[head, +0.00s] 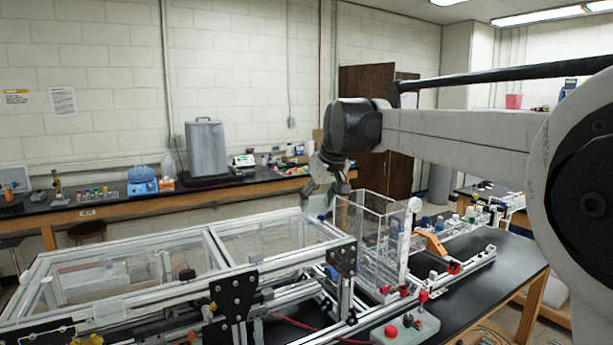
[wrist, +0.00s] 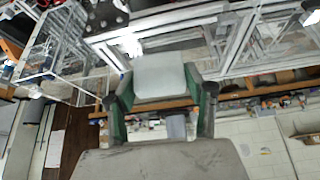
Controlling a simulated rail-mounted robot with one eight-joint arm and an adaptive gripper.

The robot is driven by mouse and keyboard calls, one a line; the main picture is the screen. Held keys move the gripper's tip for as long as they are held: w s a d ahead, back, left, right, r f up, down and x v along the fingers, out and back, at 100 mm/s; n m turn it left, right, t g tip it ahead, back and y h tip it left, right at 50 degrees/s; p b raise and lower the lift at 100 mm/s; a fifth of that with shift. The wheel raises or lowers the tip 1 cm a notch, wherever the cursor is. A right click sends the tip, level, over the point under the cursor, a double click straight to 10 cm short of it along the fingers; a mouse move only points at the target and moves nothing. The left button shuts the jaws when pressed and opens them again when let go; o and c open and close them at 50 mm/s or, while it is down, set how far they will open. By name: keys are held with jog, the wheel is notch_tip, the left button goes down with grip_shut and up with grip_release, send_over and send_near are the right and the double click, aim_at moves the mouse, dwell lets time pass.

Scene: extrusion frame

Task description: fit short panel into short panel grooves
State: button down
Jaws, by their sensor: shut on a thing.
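My gripper (head: 323,188) is over the far right end of the extrusion frame (head: 215,240). In the wrist view my gripper (wrist: 157,88) has its green fingers on either side of a pale grey plate, the short panel (wrist: 160,76), and is shut on it. In the head view the panel is small and hard to make out against the clear parts below the gripper. The frame has light aluminium bars, clear panels and black corner plates. The short panel grooves cannot be made out, and I cannot tell whether the panel touches the frame.
A clear open-topped box (head: 372,228) stands right of the frame, close to my gripper. A rail with an orange bracket (head: 432,244) and a control box with red buttons (head: 405,328) lie on the black table (head: 480,285). A wall bench (head: 120,210) with lab items runs behind.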

jog(key=a+r, duration=0.1)
jog(key=w+a+r+p, duration=0.1)
jog(key=a, duration=0.1)
jog(key=shift+w+r+n, duration=0.1)
jog(key=shift+w+n, duration=0.05)
jog(key=shift+n, duration=0.25)
jog(key=shift+f, duration=0.2)
